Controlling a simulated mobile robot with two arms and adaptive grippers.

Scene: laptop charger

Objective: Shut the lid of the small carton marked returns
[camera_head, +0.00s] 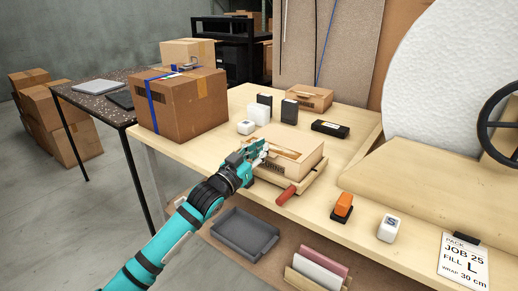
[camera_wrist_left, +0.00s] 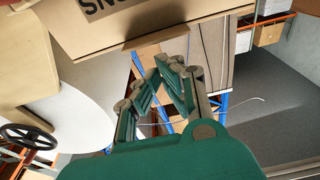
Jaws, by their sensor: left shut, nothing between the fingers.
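The small tan carton (camera_head: 301,148) stands on the packing bench, on a low wooden board. A brown patch shows on its top; I cannot tell how far its lid is open. My left gripper (camera_head: 262,148) is shut and empty at the carton's near left side, partly covering it. In the left wrist view the carton (camera_wrist_left: 205,18) fills the top, with the upside-down letters "NS" on its face. The gripper's fingertips (camera_wrist_left: 168,62) are just below its edge there; I cannot tell if they touch it. My right gripper is not in view.
A large brown carton (camera_head: 190,112) stands left on the bench (camera_head: 345,180). Black and white small boxes (camera_head: 262,107) are behind the small carton. A red handle (camera_head: 286,195), an orange item (camera_head: 343,205) and a white cube (camera_head: 389,229) are near the front edge. A grey tray (camera_head: 244,236) is below.

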